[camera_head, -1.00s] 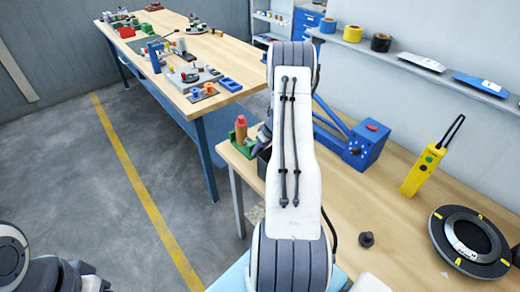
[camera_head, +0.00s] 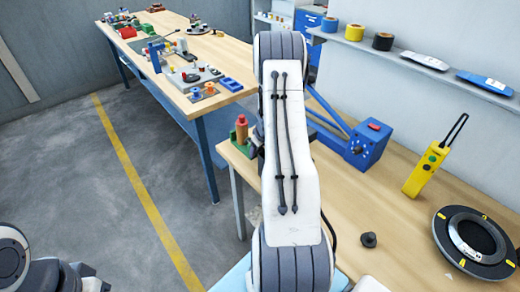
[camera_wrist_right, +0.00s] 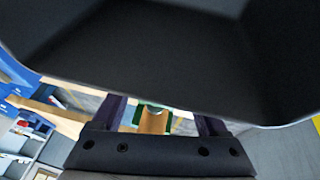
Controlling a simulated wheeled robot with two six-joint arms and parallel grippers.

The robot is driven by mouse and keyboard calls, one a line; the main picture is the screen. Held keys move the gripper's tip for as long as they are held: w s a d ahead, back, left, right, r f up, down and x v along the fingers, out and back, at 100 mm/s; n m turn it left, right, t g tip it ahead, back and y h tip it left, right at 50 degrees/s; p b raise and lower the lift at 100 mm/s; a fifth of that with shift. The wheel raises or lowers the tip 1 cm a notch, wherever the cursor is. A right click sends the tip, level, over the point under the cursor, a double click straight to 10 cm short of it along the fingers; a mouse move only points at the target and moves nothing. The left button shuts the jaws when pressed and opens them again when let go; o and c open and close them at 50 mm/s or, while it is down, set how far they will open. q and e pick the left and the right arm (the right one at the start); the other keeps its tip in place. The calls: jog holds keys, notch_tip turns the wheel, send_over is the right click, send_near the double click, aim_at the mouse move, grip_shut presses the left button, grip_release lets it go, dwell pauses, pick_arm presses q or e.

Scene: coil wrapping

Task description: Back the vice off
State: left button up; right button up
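A green piece with a red-orange cylinder standing in it (camera_head: 241,131) is at the left end of the near bench; I cannot tell whether it is part of the vice. My right arm covers much of the area beside it. Only a dark part of my right gripper (camera_head: 258,138) shows, close to the right of it. In the right wrist view the two dark fingers stand apart (camera_wrist_right: 160,120), with a tan cylinder and green piece (camera_wrist_right: 153,119) seen beyond the gap. My left arm is at the lower left; its gripper (camera_head: 92,284) is cut off by the frame.
A blue box with a red top and long bar (camera_head: 367,145), a yellow handheld control (camera_head: 428,166), a black knob (camera_head: 369,239) and a black ring (camera_head: 475,243) are on the near bench (camera_head: 400,225). A second bench with tools (camera_head: 240,50) is beyond a floor gap.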

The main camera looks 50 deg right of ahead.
jog(key=p+v, duration=0.4)
jog(key=v, duration=0.6)
jog(key=shift+s+r, duration=0.15)
